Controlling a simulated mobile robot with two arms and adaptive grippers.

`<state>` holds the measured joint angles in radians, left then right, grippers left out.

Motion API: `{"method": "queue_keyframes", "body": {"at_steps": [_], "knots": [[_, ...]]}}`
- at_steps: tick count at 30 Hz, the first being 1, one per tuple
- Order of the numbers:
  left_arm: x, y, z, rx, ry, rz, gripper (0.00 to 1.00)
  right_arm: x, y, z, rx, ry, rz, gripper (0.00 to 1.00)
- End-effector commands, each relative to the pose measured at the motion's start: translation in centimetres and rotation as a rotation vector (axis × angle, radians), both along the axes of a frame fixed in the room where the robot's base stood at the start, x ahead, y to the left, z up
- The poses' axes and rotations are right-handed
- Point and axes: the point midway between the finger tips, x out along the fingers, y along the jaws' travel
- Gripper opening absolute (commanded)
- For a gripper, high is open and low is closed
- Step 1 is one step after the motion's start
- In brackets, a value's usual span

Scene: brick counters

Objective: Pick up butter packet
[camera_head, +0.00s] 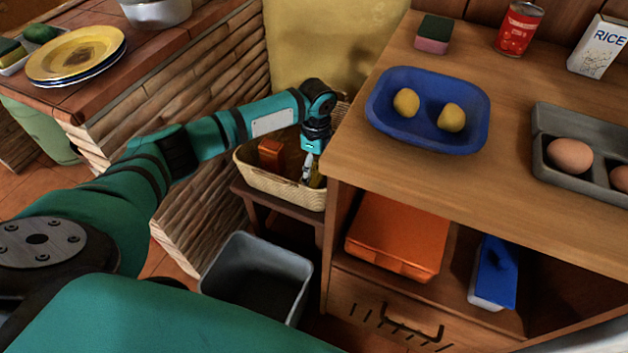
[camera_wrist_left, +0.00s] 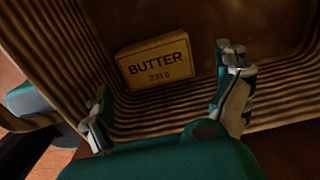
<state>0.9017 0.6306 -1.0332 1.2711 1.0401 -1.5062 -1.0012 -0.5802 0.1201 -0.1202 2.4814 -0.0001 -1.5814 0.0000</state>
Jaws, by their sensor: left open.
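The butter packet (camera_wrist_left: 156,62) is a yellow block with dark "BUTTER" lettering, seen in the left wrist view. It lies in a woven basket (camera_head: 270,187) on a small wooden stand, against the basket's ribbed wall. My left gripper (camera_head: 312,172) reaches down into the basket in the head view. In the left wrist view the left gripper (camera_wrist_left: 168,115) is open, with its fingers spread wide on either side below the packet and nothing between them. In the head view a little yellow shows beside the gripper. My right gripper is in neither view.
A reddish-brown box (camera_head: 270,154) is also in the basket. The wooden counter (camera_head: 345,145) stands close on the right, with a blue bowl (camera_head: 385,128) on top and an orange box (camera_head: 398,236) on its shelf. A grey bin (camera_head: 257,278) stands below.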

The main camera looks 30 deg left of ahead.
Motion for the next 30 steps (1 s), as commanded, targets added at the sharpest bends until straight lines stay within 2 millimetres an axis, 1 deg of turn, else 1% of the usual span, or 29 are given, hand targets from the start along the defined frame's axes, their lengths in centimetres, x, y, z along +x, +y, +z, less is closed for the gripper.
{"method": "queue_keyframes", "body": {"at_steps": [6, 9, 13, 19, 20, 30], "knots": [[-0.4, -0.3, -3.5, 0.0, 0.002, -0.001, 1.0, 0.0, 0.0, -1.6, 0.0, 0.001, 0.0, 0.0], [-0.4, -0.3, -4.5, 0.0, 0.002, 0.0, 1.0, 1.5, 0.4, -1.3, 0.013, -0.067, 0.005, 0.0], [-0.4, -0.3, -5.1, -0.001, 0.001, -0.001, 1.0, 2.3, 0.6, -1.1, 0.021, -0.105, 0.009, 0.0], [-0.4, -0.3, -5.0, 0.0, 0.001, -0.001, 1.0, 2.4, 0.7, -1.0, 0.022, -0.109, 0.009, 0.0], [-0.4, -0.3, -5.0, 0.0, 0.001, -0.001, 0.97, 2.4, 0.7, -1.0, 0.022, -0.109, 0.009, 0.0], [-0.4, -0.2, -5.0, 0.0, 0.001, 0.0, 0.53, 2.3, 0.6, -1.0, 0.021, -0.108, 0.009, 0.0]]}}
